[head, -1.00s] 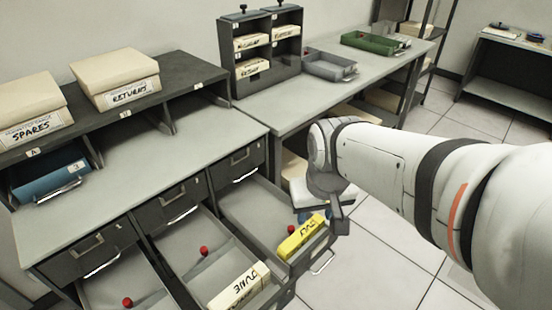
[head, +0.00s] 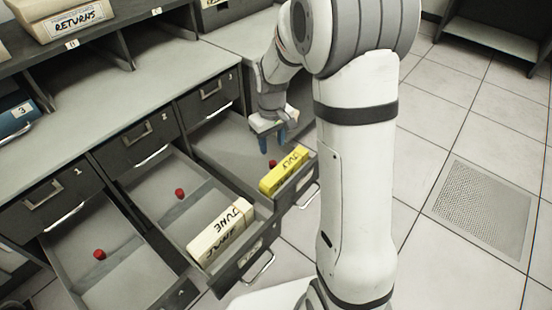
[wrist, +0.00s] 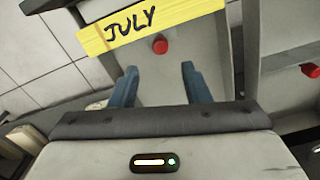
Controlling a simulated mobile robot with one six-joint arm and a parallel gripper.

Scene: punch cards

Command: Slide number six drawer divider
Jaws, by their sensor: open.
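The rightmost open drawer (head: 222,152) holds a yellow card block (head: 285,172) marked JULY near its front. A red knob (head: 273,164) shows just behind the block. In the wrist view the knob (wrist: 160,45) sits close to the JULY block (wrist: 150,22), ahead of my fingertips and roughly between them. The divider's plate is hard to tell from the grey drawer. My gripper (head: 273,142) is open and empty, blue fingers pointing down over this drawer. In the wrist view its fingertips (wrist: 160,70) are apart from the knob. I cannot read this drawer's number.
The middle open drawer (head: 158,208) holds a cream JUNE block (head: 221,230) and a red knob (head: 180,193). The left open drawer (head: 80,255) has another red knob (head: 99,254). Closed drawers (head: 150,143) sit above. Free floor (head: 440,130) lies to the right.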

